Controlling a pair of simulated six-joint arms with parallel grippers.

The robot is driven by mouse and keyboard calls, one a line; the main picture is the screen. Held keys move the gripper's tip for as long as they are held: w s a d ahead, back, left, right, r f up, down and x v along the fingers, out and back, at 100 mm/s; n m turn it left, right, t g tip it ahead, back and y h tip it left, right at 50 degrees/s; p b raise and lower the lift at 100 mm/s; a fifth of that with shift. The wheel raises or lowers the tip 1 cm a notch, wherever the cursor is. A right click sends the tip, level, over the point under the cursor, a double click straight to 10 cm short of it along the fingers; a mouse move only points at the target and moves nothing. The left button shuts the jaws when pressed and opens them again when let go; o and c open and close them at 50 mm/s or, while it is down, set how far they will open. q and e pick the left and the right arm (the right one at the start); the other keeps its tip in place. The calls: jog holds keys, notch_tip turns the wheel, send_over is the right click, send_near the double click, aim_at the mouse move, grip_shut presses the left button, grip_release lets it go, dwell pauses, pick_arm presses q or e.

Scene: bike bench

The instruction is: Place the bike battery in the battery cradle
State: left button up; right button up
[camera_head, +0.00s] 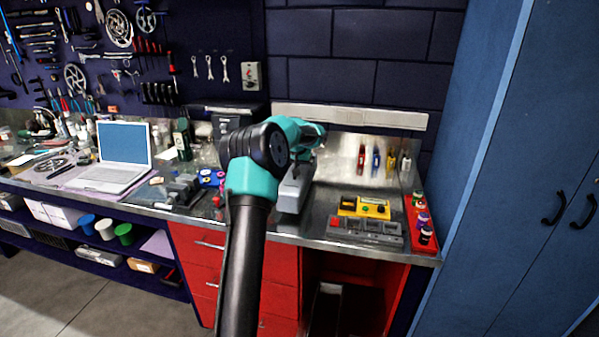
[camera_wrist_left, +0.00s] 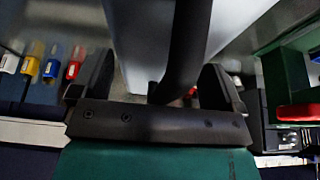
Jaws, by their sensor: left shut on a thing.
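My left gripper (camera_head: 300,163) reaches over the bench from the front and is shut on the black handle of a pale grey block, which looks like the bike battery (camera_head: 292,192). In the left wrist view the dark handle passes between the fingers of the left gripper (camera_wrist_left: 158,92), with the battery's pale body (camera_wrist_left: 228,22) beyond it. My arm covers part of the battery in the head view, and I cannot tell whether its base touches the bench. I cannot pick out the battery cradle with certainty. My right gripper is not in view.
A grey slotted unit (camera_head: 365,232) and a yellow box (camera_head: 364,207) lie right of the battery. A red tray (camera_head: 420,222) with small bottles stands at the bench's right end. Coloured tools (camera_head: 376,160) line the back. A laptop (camera_head: 118,158) is on the left.

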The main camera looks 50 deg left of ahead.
pick_arm(q)
notch_tip(320, 180, up, 16)
jog(key=shift+f, duration=0.2)
dwell(1.0)
